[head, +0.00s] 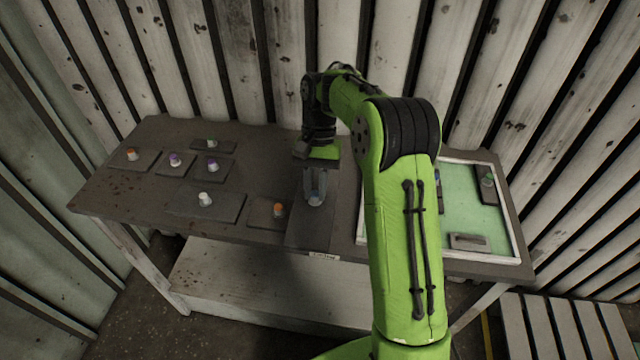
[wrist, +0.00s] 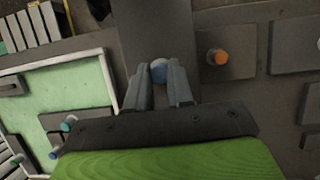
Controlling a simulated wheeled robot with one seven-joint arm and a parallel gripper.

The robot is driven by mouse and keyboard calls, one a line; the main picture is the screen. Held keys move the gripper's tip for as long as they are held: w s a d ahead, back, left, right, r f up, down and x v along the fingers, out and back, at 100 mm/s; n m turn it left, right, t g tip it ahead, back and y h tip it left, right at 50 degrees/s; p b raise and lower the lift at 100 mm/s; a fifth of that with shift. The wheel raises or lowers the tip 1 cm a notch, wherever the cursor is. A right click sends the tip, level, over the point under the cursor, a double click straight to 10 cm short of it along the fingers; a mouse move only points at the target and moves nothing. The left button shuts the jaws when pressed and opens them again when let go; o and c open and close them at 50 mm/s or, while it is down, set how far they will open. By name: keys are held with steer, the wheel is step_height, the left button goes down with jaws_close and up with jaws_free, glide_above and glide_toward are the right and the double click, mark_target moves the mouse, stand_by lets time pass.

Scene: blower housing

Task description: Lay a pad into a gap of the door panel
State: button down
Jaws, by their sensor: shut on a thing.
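In the head view the gripper (head: 316,198) points down at this pad (head: 308,232), near the table's front edge. I cannot tell whether the pad rests on the table or hangs just above it. The door panel (head: 462,212) is green with a white frame, at the right of the table; my arm hides its left part. It also shows in the wrist view (wrist: 78,83). A green-knobbed pad (head: 488,192) and a grey piece (head: 468,242) lie on it.
Several dark pads with knobs lie on the left of the table (head: 110,190): a white-knobbed one (head: 222,208), an orange-knobbed one (head: 262,213) close beside the held pad, and others behind. A slatted wall stands behind the table. A slatted pallet (head: 560,325) is at lower right.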

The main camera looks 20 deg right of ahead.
steer(key=d+m+t+p, duration=0.2)
steer(key=d+m+t, duration=0.5)
steer(key=d+m, duration=1.55)
steer(key=s+d+r+m+t+h, duration=0.15)
steer(key=s+d+m+h, duration=0.35)
steer(key=d+m, duration=0.75)
steer(key=shift+m+g+y, duration=0.3)
steer(key=shift+m+g, duration=0.15)
steer(key=shift+m, duration=0.15)
steer(key=s+d+f+b, duration=0.1)
steer(key=d+f+b, duration=0.1)
steer(key=f, duration=0.1)
steer(key=s+d+f+b, duration=0.1)
steer(key=f, duration=0.1)
steer(key=shift+s+f+b, duration=0.2)
steer(key=shift+s+b, duration=0.1)
steer(key=shift+b, duration=0.1)
steer(key=shift+f, duration=0.15)
steer(key=shift+f, duration=0.25)
steer(key=shift+f, duration=0.2)
steer(key=shift+f, duration=0.3)
